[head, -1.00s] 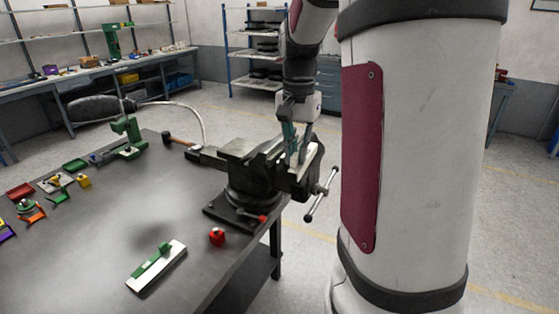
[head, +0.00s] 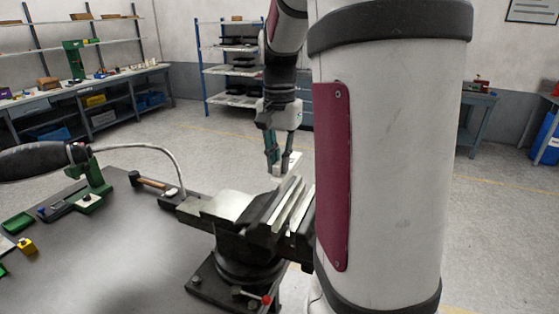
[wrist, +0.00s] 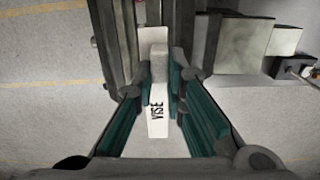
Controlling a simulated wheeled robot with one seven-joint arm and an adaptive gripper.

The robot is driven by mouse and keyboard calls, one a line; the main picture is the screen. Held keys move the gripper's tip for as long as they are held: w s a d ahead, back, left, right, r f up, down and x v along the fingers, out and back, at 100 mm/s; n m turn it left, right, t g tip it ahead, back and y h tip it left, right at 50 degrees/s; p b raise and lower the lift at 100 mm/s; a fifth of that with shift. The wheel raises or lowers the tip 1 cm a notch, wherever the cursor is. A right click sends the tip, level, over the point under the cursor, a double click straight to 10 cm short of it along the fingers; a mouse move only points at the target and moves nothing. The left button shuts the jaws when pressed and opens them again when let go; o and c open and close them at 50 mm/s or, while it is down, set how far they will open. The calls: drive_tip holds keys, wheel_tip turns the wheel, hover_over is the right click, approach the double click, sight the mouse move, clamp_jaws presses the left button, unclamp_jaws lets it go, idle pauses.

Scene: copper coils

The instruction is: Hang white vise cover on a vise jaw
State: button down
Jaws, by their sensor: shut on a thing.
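My gripper (head: 281,164) is shut on the white vise cover (head: 290,164), which it holds over the far end of the vise jaws. In the wrist view, the cover (wrist: 158,122) is a pale strip with "VISE" lettering and a raised block, between the teal fingers of my gripper (wrist: 160,82). The dark metal vise (head: 246,240) is bolted at the table corner, with pale strips along its jaws (head: 291,205). The cover looks apart from the jaws in the head view. The wrist view shows the jaws (wrist: 117,45) beyond the cover, but any contact is unclear.
The grey table (head: 130,250) holds a hammer (head: 150,182), a green stand (head: 98,185) and small coloured parts at left. Shelves (head: 230,70) and workbenches line the walls. Open floor lies behind the vise.

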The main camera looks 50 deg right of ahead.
sight(279, 205)
drive_tip(key=shift+w+d+f, duration=0.1)
drive_tip(key=shift+w+f, duration=0.15)
drive_tip(key=shift+f, duration=0.05)
wheel_tip(279, 205, down, 4)
drive_tip(key=b, duration=0.3)
drive_tip(key=shift+r, duration=0.1)
drive_tip(key=shift+f+b, duration=0.35)
drive_tip(key=shift+f, duration=0.75)
drive_tip(key=shift+s, duration=0.1)
drive_tip(key=shift+p, duration=0.4)
drive_tip(key=shift+f, duration=1.3)
idle(2.4)
drive_tip(key=c, duration=1.6)
unclamp_jaws()
drive_tip(key=shift+o, duration=0.2)
